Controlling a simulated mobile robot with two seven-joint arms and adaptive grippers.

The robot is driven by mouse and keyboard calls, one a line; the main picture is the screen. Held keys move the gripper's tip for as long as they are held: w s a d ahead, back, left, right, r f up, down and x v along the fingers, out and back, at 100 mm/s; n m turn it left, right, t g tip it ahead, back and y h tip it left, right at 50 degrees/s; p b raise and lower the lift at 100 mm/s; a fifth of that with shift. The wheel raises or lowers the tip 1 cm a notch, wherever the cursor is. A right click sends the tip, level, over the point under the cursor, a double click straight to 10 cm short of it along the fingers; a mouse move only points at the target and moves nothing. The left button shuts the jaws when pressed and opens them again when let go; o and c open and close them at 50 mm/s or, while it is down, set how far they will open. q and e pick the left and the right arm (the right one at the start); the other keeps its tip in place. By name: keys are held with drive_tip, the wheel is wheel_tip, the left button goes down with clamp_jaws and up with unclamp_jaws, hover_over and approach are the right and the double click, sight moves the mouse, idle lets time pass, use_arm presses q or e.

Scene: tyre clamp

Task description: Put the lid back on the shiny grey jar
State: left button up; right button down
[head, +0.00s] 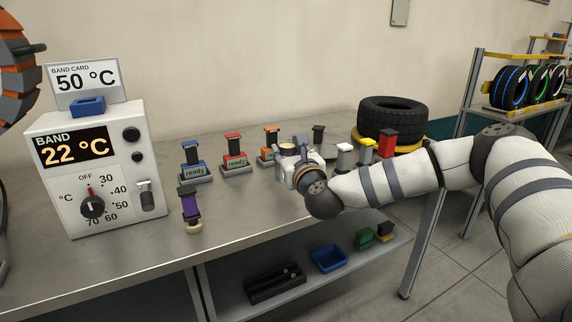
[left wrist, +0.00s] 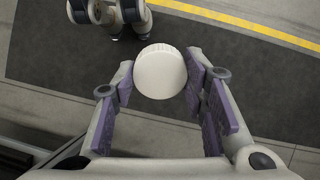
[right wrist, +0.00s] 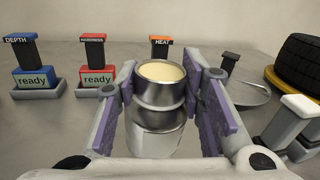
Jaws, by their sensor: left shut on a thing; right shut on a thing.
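The shiny grey jar (right wrist: 160,105) stands open in the right wrist view, with pale cream filling at its top. My right gripper (right wrist: 162,92) is shut on it, one purple-padded finger on each side. In the head view the jar (head: 287,149) shows upright above the table, partly hidden by the right gripper (head: 296,163); I cannot tell whether its base touches the table. My left gripper (left wrist: 158,80) is shut on a round white lid (left wrist: 160,72), seen over the floor in the left wrist view. The left gripper is outside the head view.
Several small stamp-like tools stand on the steel table (head: 250,212), including a blue one (head: 193,163), a red one (head: 234,153) and a purple one (head: 189,208). A heater box (head: 90,200) stands at left. A tyre (head: 392,117) lies at back right. The table's front middle is clear.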

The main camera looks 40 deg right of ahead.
use_arm(q)
drive_tip(key=shift+r, duration=0.1)
use_arm(e)
drive_tip(key=shift+r, duration=0.2)
